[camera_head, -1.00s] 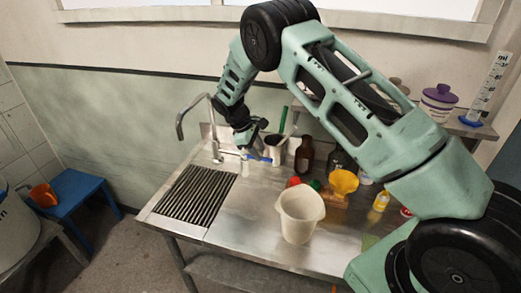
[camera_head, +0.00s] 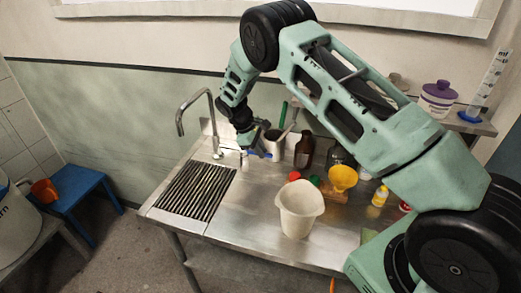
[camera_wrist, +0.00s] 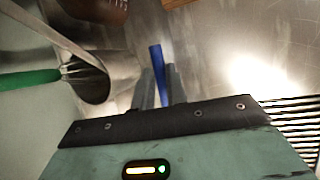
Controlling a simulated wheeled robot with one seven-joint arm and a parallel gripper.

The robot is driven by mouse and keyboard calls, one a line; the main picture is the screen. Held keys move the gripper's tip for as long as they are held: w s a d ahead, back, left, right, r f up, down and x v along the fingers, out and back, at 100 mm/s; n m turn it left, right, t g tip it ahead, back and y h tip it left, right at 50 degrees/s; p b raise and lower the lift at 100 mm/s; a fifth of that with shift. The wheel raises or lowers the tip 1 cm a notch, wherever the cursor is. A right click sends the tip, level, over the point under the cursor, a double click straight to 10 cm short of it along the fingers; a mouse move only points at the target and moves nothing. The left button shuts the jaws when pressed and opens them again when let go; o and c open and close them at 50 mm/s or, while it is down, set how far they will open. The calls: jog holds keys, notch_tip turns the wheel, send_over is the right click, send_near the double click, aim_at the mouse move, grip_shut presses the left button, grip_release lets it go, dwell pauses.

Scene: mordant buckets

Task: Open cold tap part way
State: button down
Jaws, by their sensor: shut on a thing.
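The tap (camera_head: 211,117) is a grey metal gooseneck at the back left of the steel counter, beside the ribbed drain area. Its blue lever (camera_head: 261,155) points right from near the tap's foot. My gripper (camera_wrist: 160,88) has come down from above at the tap. In the wrist view the blue lever (camera_wrist: 156,58) lies between my two dark fingers, which are shut on it, and its free end sticks out past the fingertips. In the head view my wrist covers part of the lever, so how far it is turned is hard to tell.
Close by stand a metal pot with a green-handled tool (camera_wrist: 30,78) and a brown bottle (camera_head: 304,151). A cream jug (camera_head: 298,209) and a yellow funnel (camera_head: 343,178) stand farther right. The ribbed drain (camera_head: 197,190) is bare.

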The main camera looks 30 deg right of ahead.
jog(key=shift+s+a+m+g+y+b, duration=0.2)
jog(key=shift+a+m+g+y+b, duration=0.35)
jog(key=shift+m, duration=0.7)
jog(key=shift+s+a+m+g+y+b, duration=0.1)
jog(key=shift+s+a+m+g+b, duration=0.15)
jog(key=shift+a+m+b, duration=0.85)
jog(key=shift+s+a+m+g+y+b, duration=0.15)
jog(key=shift+a+m+g+y+b, duration=0.3)
jog(key=shift+m, duration=1)
jog(key=shift+d+r, duration=0.1)
jog(key=c, duration=1.4)
grip_release()
jog(key=b+v, duration=0.3)
jog(key=v, duration=1.4)
jog(key=shift+r, duration=0.1)
